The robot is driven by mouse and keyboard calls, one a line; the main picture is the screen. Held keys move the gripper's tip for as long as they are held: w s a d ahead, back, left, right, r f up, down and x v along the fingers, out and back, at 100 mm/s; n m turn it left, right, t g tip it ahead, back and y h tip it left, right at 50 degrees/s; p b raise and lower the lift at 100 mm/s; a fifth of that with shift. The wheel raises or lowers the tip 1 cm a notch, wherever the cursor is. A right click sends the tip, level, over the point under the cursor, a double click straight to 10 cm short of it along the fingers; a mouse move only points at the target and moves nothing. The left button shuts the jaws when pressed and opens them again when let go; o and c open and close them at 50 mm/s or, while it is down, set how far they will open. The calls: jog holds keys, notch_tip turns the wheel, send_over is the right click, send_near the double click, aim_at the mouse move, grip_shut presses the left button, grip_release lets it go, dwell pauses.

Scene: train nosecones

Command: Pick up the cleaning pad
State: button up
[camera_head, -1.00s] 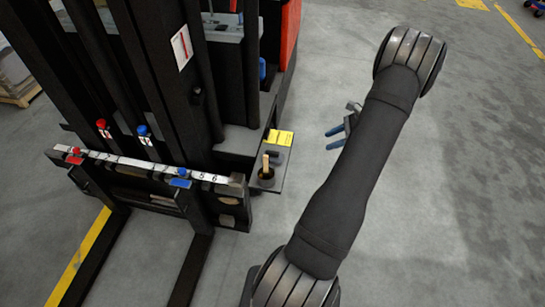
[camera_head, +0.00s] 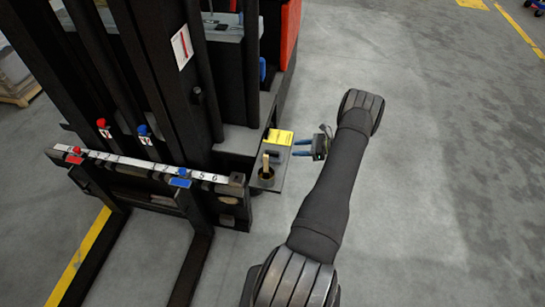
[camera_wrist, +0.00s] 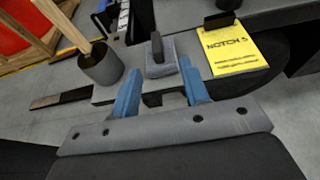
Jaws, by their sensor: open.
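The cleaning pad (camera_wrist: 160,58) is a small grey-blue block with a dark upright handle. In the wrist view it sits on a grey shelf (camera_wrist: 110,92), between a dark cup and a yellow note. My gripper (camera_wrist: 162,85) has blue fingers and is open and empty. Its fingers point toward the pad, which lies beyond and between the fingertips. In the head view my gripper (camera_head: 301,148) is just right of the shelf.
The dark cup (camera_wrist: 100,65) holding a wooden stick stands left of the pad. The yellow note (camera_wrist: 232,52), reading "NOTCH 5", is close on its right. The black forklift mast (camera_head: 165,80) rises to the left. Open floor (camera_head: 440,200) lies to the right.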

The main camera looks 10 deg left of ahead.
aim_at(274, 151)
jog(key=x, duration=0.9)
jog(key=s+x, duration=0.1)
jog(key=x, duration=0.1)
jog(key=shift+a+f, duration=0.1)
jog(key=shift+a, duration=0.05)
jog(key=shift+w+a+f, duration=0.1)
jog(key=shift+a+f, duration=0.05)
jog(key=shift+a, duration=0.3)
jog(key=shift+c, duration=0.4)
grip_shut()
